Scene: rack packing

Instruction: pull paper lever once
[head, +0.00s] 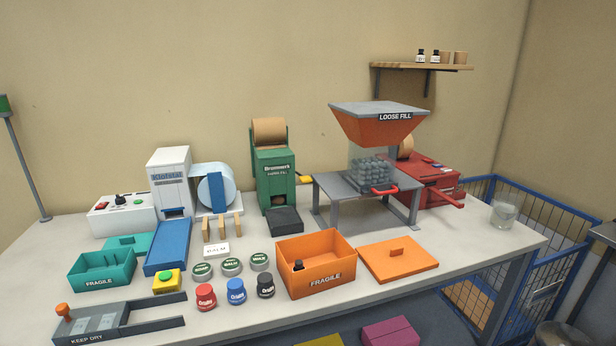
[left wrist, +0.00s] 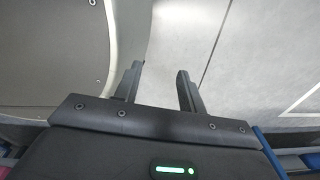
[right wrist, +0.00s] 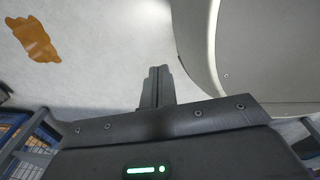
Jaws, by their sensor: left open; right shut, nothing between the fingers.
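The green paper-fill machine (head: 275,180) stands at the back middle of the table in the head view, with a brown paper roll (head: 269,130) on top. A small yellow part (head: 304,179), perhaps its lever handle, sticks out at its right side. A dark tray (head: 285,220) sits at its front. My left gripper (left wrist: 157,75) is open and empty over the floor in the left wrist view. My right gripper (right wrist: 156,72) is shut with nothing in it in the right wrist view. Neither gripper shows in the head view, and both are away from the machine.
The loose-fill hopper (head: 380,125) on its grey stand (head: 365,187) is right of the machine. A red machine (head: 428,180) with a red handle stands behind it. A glass (head: 505,212) is near the right edge.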

